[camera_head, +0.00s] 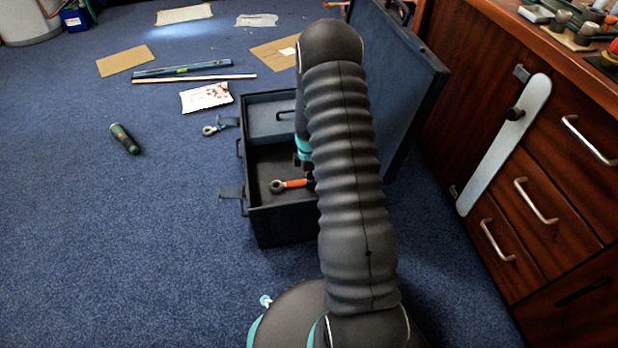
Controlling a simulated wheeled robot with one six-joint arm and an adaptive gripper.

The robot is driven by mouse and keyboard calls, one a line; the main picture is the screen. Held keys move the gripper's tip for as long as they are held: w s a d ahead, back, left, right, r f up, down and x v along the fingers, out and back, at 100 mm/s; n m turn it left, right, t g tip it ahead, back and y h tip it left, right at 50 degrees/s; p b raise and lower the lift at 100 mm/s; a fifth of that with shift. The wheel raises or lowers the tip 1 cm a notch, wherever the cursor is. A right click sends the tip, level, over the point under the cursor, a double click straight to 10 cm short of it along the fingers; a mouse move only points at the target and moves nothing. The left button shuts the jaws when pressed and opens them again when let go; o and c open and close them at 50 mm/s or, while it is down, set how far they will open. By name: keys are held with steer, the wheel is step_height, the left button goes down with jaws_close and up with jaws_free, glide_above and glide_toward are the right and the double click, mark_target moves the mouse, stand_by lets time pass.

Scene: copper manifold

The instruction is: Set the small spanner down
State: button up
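A spanner with an orange handle and dark ring head (290,184) shows inside the open dark toolbox (284,228), over its floor. Its right end is hidden behind my arm. I cannot tell whether it rests on the box floor or is held just above it. My gripper (304,161) is down in the box, almost wholly behind my arm; only a teal and dark bit of the wrist end shows. Its fingers are hidden.
The box lid (412,75) stands open on the right, close to my arm. A wooden drawer cabinet (545,190) stands further right. A green-black tool (125,138), a white packet (206,97), a blue level (182,70) and cardboard (125,61) lie on open blue carpet.

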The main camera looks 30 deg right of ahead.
steer(key=shift+o, duration=1.3)
steer(key=s+a+r+m+t+p, duration=0.1)
steer(key=a+r+m, duration=0.1)
steer(key=r, duration=1)
steer(key=s+a+r+m+p, duration=0.1)
steer(key=s+a+r, duration=0.15)
steer(key=r, duration=1.05)
steer(key=s+a+r+m+t, duration=0.2)
steer(key=s+a+r+m, duration=0.25)
steer(key=s+r, duration=0.3)
steer(key=s+a+r+m+t, duration=0.1)
steer(key=s+a+r+m, duration=0.2)
steer(key=s+a+r, duration=0.45)
steer(key=s+r+m+t, duration=0.1)
steer(key=s+r+m, duration=0.2)
steer(key=s, duration=0.6)
steer(key=shift+s+a+r+m+t, duration=0.2)
steer(key=shift+a+m+t, duration=0.15)
steer(key=shift+m, duration=0.3)
